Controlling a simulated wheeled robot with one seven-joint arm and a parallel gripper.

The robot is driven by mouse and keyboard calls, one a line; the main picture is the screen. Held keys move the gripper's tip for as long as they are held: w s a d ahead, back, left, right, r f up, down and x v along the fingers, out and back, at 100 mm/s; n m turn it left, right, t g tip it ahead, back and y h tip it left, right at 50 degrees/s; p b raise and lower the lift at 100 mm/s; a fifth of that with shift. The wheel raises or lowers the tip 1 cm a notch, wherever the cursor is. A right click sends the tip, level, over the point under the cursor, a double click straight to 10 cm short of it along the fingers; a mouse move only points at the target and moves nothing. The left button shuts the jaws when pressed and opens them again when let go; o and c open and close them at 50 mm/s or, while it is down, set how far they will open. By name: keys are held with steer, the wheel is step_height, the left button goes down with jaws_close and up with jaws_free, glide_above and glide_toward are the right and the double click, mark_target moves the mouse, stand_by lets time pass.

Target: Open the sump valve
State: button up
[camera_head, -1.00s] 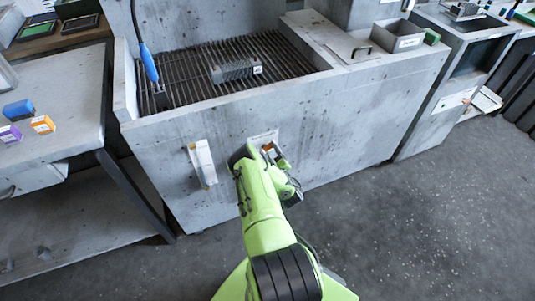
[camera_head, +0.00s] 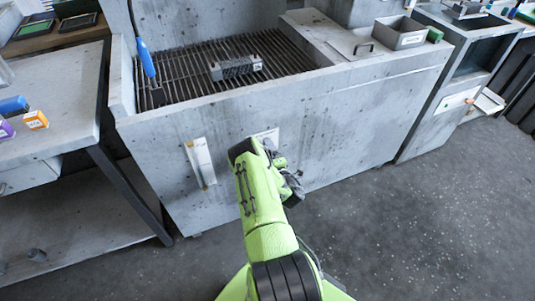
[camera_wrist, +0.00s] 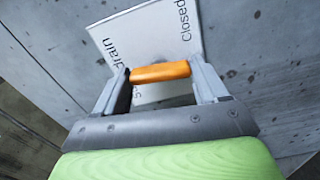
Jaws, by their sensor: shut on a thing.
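The sump valve's orange handle (camera_wrist: 160,72) shows in the wrist view as a short bar across my gripper (camera_wrist: 163,78). Both grey fingers are shut on it, one at each end. Behind it is a white label plate (camera_wrist: 143,38) on the grey housing wall, with the words "drain" and "Closed" readable and other text partly covered. In the head view my arm reaches to the front of the blower housing (camera_head: 330,120), just below the label plate (camera_head: 266,134). There my wrist hides the handle and fingers. The rest of the valve is hidden.
A white strip-like handle or plate (camera_head: 200,162) is on the housing front, left of my arm. A grated basin with a grey finned block (camera_head: 236,67) and a blue-handled brush (camera_head: 147,62) lies above. A workbench (camera_head: 50,130) stands left. The floor at right is clear.

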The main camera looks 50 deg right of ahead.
steer(key=shift+n, duration=0.6)
steer(key=o, duration=1.1)
steer(key=shift+c, duration=0.2)
steer(key=shift+b, duration=0.3)
